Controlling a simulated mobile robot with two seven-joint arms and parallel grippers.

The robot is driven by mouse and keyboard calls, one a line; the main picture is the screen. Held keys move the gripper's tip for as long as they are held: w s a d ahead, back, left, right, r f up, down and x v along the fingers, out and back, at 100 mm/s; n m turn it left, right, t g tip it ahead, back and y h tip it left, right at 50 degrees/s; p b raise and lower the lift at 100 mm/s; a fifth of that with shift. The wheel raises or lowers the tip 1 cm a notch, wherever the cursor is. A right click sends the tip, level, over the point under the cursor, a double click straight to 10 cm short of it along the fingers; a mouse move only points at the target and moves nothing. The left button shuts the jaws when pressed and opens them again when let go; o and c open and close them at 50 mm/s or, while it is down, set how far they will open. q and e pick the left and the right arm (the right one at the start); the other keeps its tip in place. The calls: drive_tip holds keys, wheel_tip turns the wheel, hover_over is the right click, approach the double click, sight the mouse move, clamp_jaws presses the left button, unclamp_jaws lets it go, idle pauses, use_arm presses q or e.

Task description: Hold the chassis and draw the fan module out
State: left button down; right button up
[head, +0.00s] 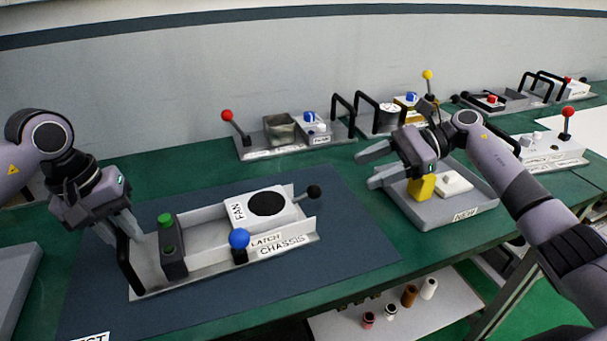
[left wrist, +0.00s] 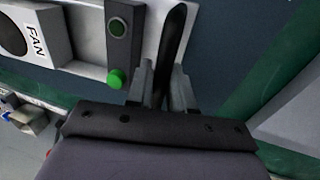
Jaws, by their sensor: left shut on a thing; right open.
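The chassis (head: 190,265) is a light grey open frame lying on the dark mat, with a black handle (head: 127,262) at its left end. My left gripper (head: 133,238) is shut on that handle; the left wrist view shows the handle (left wrist: 175,50) between its fingers. The fan module (head: 265,204), a white box with a round black top and a FAN label, sits in the right part of the chassis. A black knob (head: 314,192) stands at its right end. A blue ball latch (head: 239,239) is on the front side. My right gripper (head: 372,167) is open and empty, above the grey tray.
A grey tray (head: 425,215) right of the mat holds a yellow block (head: 421,187) and a white part (head: 455,182). Several other units with black handles and coloured knobs line the back. The mat (head: 345,235) is clear right of the chassis.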

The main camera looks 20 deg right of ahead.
use_arm(q)
drive_tip(key=shift+s+f, duration=0.1)
drive_tip(key=shift+f, duration=0.25)
drive_tip(key=c, duration=0.9)
unclamp_jaws()
drive_tip(key=shift+r, duration=0.15)
drive_tip(key=r, duration=0.4)
drive_tip(key=a+r, duration=0.1)
drive_tip(key=r, duration=0.3)
drive_tip(key=a+r, duration=0.1)
drive_tip(key=r, duration=0.2)
drive_tip(key=shift+a+r, duration=0.15)
drive_tip(key=shift+r, duration=0.25)
